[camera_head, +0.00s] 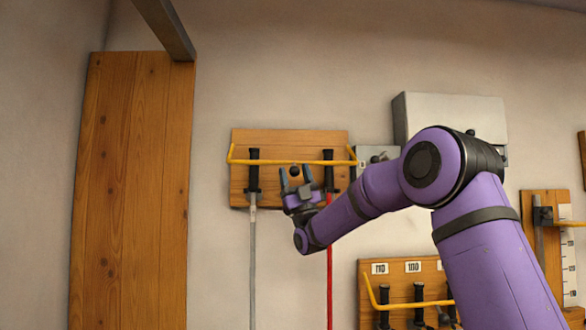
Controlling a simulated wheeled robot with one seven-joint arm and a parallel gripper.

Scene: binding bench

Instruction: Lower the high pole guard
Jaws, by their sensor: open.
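The high pole guard is a yellow bar (275,162) with bent ends, on the upper wooden rack board (240,180) on the wall. It runs roughly level across the board, crossing the black grips of a grey pole (252,250) and a red pole (330,270). My gripper (295,175) is open, with its fingers pointing up just below the middle of the bar, between the two grips. A small dark round thing shows between the fingertips; I cannot tell what it belongs to. I cannot tell whether the fingers touch the bar.
A lower rack board (370,290) with number labels has its own yellow guard (400,305) and several black grips. A grey box (455,112) is on the wall behind my arm. A tall wooden panel (130,190) stands at left. Another rack (540,205) is at right.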

